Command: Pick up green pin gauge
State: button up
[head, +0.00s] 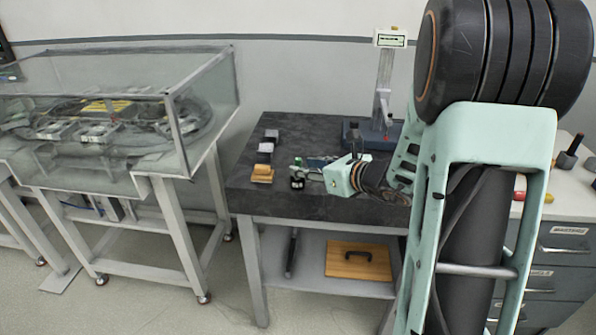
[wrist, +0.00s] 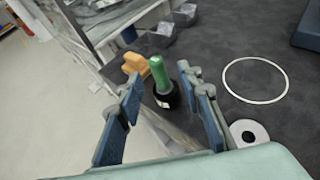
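The green pin gauge (wrist: 158,72) has a green shaft and a dark, wider part with a white label. In the wrist view it stands ahead of and between my fingers, and no finger visibly touches it. In the head view its dark part (head: 297,183) shows at the front of the dark table, beside my gripper (head: 305,173). My gripper (wrist: 162,104) is open and empty, with its blue-padded fingers spread apart. My arm hides part of the table in the head view.
A yellow block (head: 262,173) and grey blocks (head: 270,135) stand left of the gauge. A measuring stand (head: 384,75) is behind my arm. A white ring outline (wrist: 255,81) and white disc (wrist: 249,133) lie right of the gauge. A glass case (head: 205,85) stands at left.

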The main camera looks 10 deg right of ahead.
jog(key=x, duration=0.3)
jog(key=shift+w+a+f, duration=0.15)
jog(key=shift+w+f, duration=0.15)
grip_shut()
